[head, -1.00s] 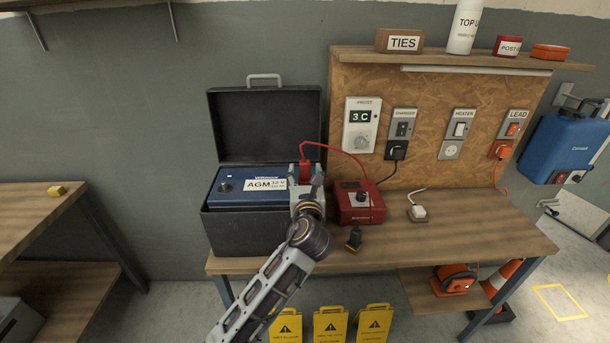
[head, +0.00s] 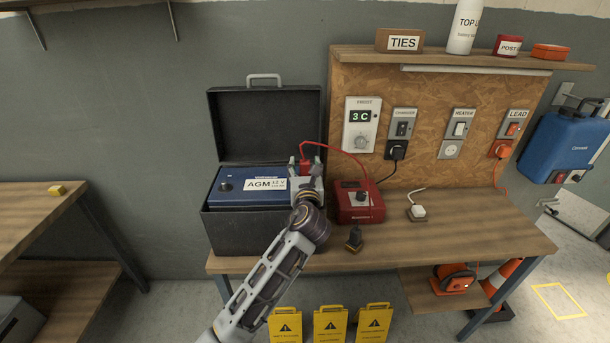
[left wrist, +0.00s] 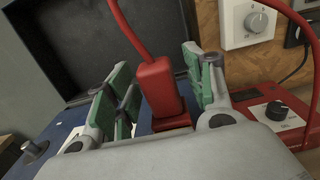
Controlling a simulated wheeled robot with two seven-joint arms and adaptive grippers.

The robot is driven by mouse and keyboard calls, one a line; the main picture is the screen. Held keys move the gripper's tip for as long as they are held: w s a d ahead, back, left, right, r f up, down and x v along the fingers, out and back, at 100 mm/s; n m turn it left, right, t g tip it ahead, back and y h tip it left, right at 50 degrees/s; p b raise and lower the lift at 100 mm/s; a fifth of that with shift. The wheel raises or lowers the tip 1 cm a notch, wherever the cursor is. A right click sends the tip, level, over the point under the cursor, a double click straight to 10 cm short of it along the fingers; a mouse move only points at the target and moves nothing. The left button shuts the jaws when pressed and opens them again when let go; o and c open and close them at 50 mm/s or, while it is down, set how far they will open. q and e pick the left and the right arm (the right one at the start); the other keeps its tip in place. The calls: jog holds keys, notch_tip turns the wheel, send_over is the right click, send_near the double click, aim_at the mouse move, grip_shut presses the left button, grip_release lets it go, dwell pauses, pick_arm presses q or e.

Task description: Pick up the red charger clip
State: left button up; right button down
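The red charger clip (head: 306,168) stands upright at the right end of the blue AGM battery (head: 228,184), with a red cable rising from its top. It also shows in the left wrist view (left wrist: 160,90), between the green-padded fingers. My left gripper (head: 307,178) is open around the clip, one finger on each side. In the left wrist view a gap shows between the left finger and the clip; the right finger is very close, and I cannot tell whether it touches. The clip's foot is partly hidden. My right gripper is not in view.
The battery sits in a black case (head: 245,232) with its lid (head: 265,125) raised behind. The red charger (head: 358,204) stands to the right, joined to the clip by the cable. A dark clip-like piece (head: 354,238) and a white plug (head: 417,212) lie on the bench.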

pick_arm(q)
jog(key=c, duration=1.1)
jog(key=shift+o, duration=0.2)
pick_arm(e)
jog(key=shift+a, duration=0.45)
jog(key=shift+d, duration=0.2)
pick_arm(q)
jog(key=shift+r, duration=0.95)
notch_tip(320, 180, up, 7)
jog(key=shift+f+p, duration=0.1)
jog(key=shift+p, duration=0.2)
jog(key=shift+r, duration=0.7)
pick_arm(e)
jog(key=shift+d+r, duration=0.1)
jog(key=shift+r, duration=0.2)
